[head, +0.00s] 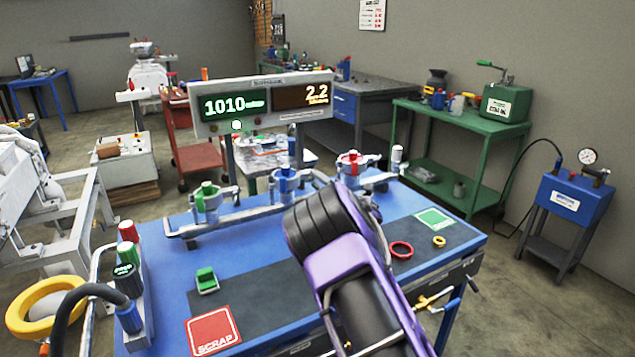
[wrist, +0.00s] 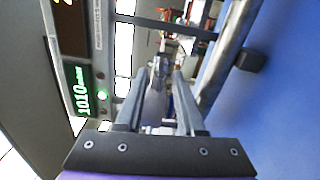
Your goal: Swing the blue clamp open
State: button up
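The blue clamp (head: 286,181) is on a grey rail at the back of the blue bench, between the green clamp (head: 208,198) and the red clamp (head: 352,164). My arm reaches in from the front, its wrist just right of and in front of the blue clamp. In the head view the wrist hides my gripper's fingers. In the wrist view my gripper (wrist: 158,85) has its two fingers apart. A narrow grey piece (wrist: 156,106) shows between them; I cannot tell whether it is the clamp's handle or whether the fingers touch it.
A display panel (head: 264,103) reading 1010 and 2.2 stands behind the clamps. A post with coloured buttons (head: 128,262) stands at the left.

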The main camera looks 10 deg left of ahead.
grip_shut()
dwell(1.5)
